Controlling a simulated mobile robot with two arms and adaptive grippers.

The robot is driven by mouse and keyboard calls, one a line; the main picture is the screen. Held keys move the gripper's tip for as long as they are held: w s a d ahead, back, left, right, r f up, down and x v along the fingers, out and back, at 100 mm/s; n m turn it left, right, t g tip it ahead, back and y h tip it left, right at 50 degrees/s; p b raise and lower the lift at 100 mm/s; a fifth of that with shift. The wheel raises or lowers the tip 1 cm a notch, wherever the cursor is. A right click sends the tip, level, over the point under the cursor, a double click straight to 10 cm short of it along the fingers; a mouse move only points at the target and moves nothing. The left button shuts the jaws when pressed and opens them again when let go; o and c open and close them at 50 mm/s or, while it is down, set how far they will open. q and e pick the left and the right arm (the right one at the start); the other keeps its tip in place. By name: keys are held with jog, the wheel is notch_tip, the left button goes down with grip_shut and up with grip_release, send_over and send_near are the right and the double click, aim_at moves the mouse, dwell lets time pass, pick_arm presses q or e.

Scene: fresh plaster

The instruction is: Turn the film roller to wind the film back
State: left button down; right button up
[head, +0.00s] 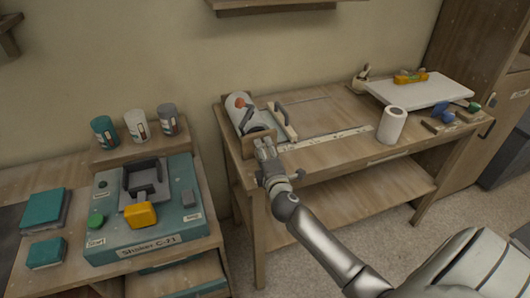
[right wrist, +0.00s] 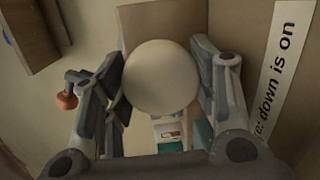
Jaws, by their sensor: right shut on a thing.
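The film roller (head: 240,108), a white cylinder in a wooden holder, lies at the left end of the long wooden bench. A small orange-red knob (head: 240,102) shows by it, and a red-ended handle also shows at the left of the right wrist view (right wrist: 68,100). My right gripper (head: 263,146) is at the roller's near end. In the right wrist view its fingers stand on both sides of a round pale knob (right wrist: 160,77) and are shut on it. The knob is hidden behind the gripper in the head view. My left gripper is not in view.
A white roll (head: 392,125) stands farther right on the bench (head: 330,147), near a white board (head: 420,92). A teal shaker (head: 145,240) and several cups occupy the left table. The bench middle is mostly clear.

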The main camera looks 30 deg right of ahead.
jog(key=m+y+p, duration=0.1)
jog(key=m, duration=0.4)
jog(key=shift+p, duration=0.4)
jog(key=shift+m, duration=0.3)
jog(key=o, duration=0.7)
jog(key=shift+o, duration=0.2)
jog(key=v, duration=1.2)
jog(key=shift+d, duration=0.15)
